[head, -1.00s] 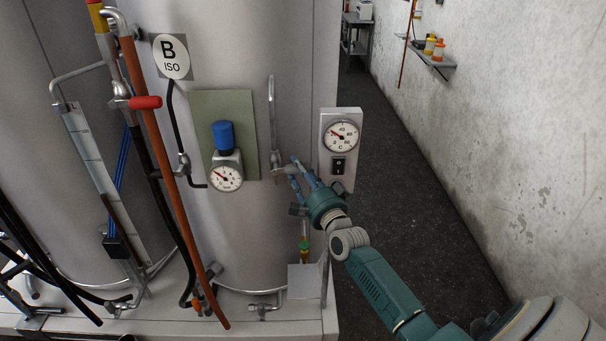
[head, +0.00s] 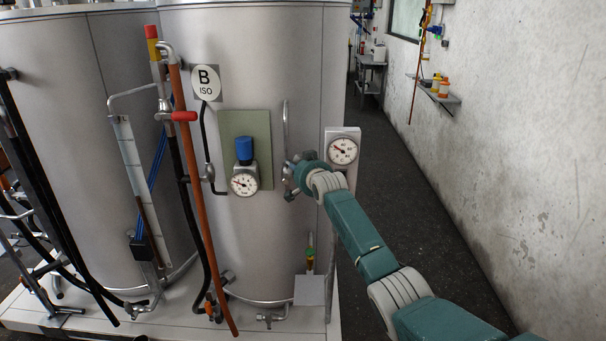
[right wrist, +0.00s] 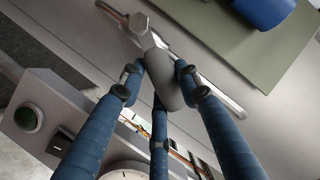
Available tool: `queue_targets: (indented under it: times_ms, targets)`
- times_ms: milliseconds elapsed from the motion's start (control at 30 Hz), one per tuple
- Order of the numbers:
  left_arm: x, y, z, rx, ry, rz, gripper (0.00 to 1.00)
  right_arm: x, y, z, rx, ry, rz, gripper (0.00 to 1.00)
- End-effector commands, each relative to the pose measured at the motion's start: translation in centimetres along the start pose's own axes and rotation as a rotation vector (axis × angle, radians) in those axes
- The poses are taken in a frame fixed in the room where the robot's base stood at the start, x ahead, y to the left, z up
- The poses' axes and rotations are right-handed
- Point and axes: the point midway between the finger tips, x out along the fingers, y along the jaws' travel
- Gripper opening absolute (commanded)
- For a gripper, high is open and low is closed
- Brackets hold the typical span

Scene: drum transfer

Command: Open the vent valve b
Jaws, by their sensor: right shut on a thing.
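Tank B (head: 262,60), a large steel drum, carries the round "B ISO" label (head: 206,82). A thin vertical vent pipe (head: 285,122) runs down its front, right of the green panel (head: 268,130). The vent valve sits at the pipe's lower end, mostly hidden by my right gripper (head: 290,180) in the head view. In the right wrist view my right gripper (right wrist: 160,82) has its blue fingers closed around the valve's grey handle (right wrist: 168,92). The valve's metal body (right wrist: 141,30) shows just beyond the fingertips. My left gripper is in neither current view.
A blue-capped regulator with a gauge (head: 244,183) is on the green panel, left of the gripper. A grey box with a dial (head: 343,150) stands close on the right, partly behind my arm. Hoses (head: 190,170) hang at left. Dark floor (head: 440,220) is open at right.

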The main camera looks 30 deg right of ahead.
Motion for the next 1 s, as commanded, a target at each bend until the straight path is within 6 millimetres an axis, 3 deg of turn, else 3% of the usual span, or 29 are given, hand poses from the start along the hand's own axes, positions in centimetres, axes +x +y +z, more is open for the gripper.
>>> queue_targets:
  times_ms: [33,300,600,1000]
  targets:
    - [-0.5,0.2,0.0,-0.001,-0.001,0.002,0.00,0.2,-0.9,-0.4,-0.038,-0.008,0.012,0.00]
    - [-1.1,1.8,0.4,-0.007,-0.009,0.021,0.00,0.7,-2.3,-0.3,-0.240,-0.051,0.096,0.00]
    - [-0.8,1.4,0.7,-0.004,-0.013,0.016,0.00,1.0,-3.2,0.0,-0.384,-0.081,0.156,0.00]
    - [-0.6,1.1,0.9,-0.003,-0.016,0.012,0.00,1.1,-3.6,0.2,-0.438,-0.094,0.178,0.00]
